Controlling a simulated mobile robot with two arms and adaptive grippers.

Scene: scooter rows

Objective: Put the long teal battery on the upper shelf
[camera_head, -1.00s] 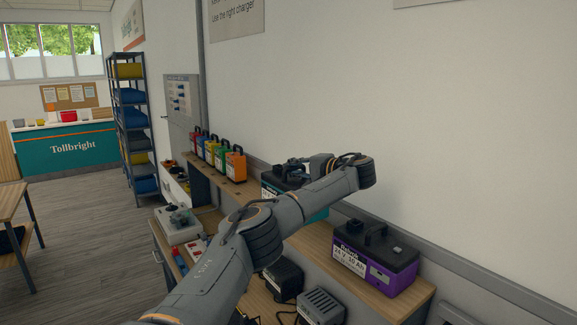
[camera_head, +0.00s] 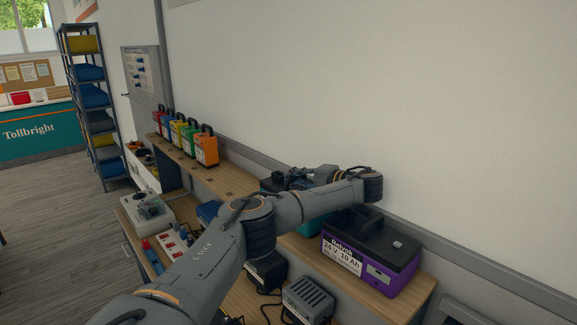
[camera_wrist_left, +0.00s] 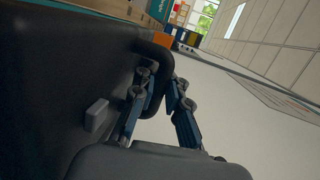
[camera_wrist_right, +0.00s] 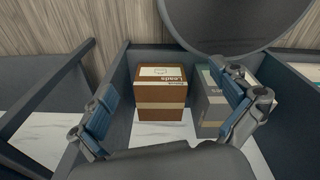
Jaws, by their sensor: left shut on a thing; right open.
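The long teal battery (camera_head: 308,226) is at the wooden upper shelf (camera_head: 239,182), mostly hidden behind my left arm. I cannot tell whether its base touches the shelf. My left gripper (camera_head: 290,180) is above it. In the left wrist view, the fingers (camera_wrist_left: 158,108) are shut on a black handle (camera_wrist_left: 163,62) over a dark lid (camera_wrist_left: 60,85) with a grey knob. My right gripper (camera_wrist_right: 172,108) is open and empty, above a bin holding a brown carton (camera_wrist_right: 161,95) and a grey carton (camera_wrist_right: 212,105).
A purple battery (camera_head: 370,262) with a black lid stands on the shelf right of the teal one, close to my left arm. Several small coloured batteries, with an orange one (camera_head: 206,148) nearest, stand farther left. Grey chargers (camera_head: 308,297) sit on the bench below.

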